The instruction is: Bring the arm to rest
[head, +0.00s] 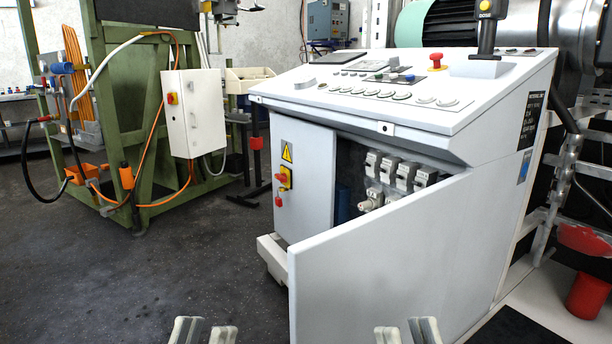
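My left gripper (204,331) shows at the bottom edge of the head view, left of the open cabinet door (385,270). Only its two pale fingertips are visible, apart, with nothing seen between them. My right gripper (407,331) shows at the bottom edge too, in front of the door's lower part. Its two fingertips are also apart, with nothing seen between them. The rest of both arms is out of view. I cannot tell whether the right gripper touches the door.
A grey control console (400,105) stands ahead, its lower cabinet open with switches (400,175) inside. A green frame (125,120) with cables and a white box (193,112) stands at the left. A red bucket (588,295) is at the right. Dark floor (110,280) is clear at the left.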

